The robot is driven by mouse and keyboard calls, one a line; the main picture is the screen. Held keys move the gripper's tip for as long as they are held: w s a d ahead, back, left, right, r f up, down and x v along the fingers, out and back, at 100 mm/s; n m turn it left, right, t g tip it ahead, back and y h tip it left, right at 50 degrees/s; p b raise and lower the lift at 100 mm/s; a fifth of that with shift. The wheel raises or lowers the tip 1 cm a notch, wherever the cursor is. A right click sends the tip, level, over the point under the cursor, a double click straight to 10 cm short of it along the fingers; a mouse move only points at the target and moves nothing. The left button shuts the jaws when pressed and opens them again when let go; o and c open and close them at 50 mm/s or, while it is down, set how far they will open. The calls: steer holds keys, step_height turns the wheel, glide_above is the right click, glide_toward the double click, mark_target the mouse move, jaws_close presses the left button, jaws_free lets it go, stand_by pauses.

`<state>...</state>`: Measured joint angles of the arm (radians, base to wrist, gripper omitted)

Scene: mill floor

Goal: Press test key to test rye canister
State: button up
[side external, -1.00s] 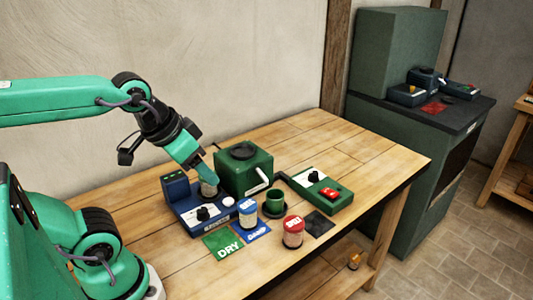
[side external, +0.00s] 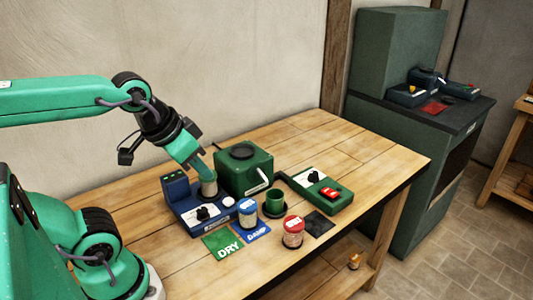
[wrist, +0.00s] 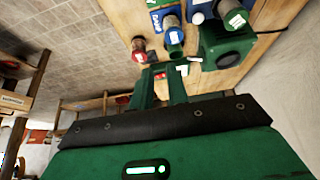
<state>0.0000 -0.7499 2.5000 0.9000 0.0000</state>
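The blue tester (side external: 187,208) stands on the bench with a black knob and a round white button (side external: 229,202). A beige canister (side external: 209,188) stands upright on the tester; I cannot read its label here. In the wrist view a green-topped canister with a white label (wrist: 236,16) stands by the tester's white button. My gripper (side external: 203,172) is just above and behind the canister on the tester. In the wrist view its two green fingers (wrist: 161,86) are apart with nothing between them. The button is clear of my gripper.
A red-lidded canister (side external: 293,233), green cup (side external: 274,200), green mill (side external: 244,170) and green switch box (side external: 322,190) are nearby.

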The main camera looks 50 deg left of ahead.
jaws_close()
stand_by(1.2)
steer(key=shift+w, duration=0.15)
stand_by(0.6)
steer(key=g, duration=0.6)
glide_above(229, 200)
steer(key=d, duration=0.1)
step_height(229, 200, down, 4)
steer(key=f, duration=0.1)
steer(key=shift+w+a+f+g, duration=0.15)
steer(key=shift+w+a, duration=0.05)
steer(key=shift+w, duration=0.2)
steer(key=shift+w+a+f+g, duration=0.15)
steer(key=shift+w+a, duration=0.05)
steer(key=shift+w, duration=0.2)
steer(key=shift+f, duration=0.15)
steer(key=f, duration=0.4)
steer(key=s+f, duration=0.1)
steer(key=f, duration=0.8)
steer(key=shift+s+a+f, duration=0.1)
steer(key=shift+s+f, duration=0.1)
steer(key=shift+f, duration=0.15)
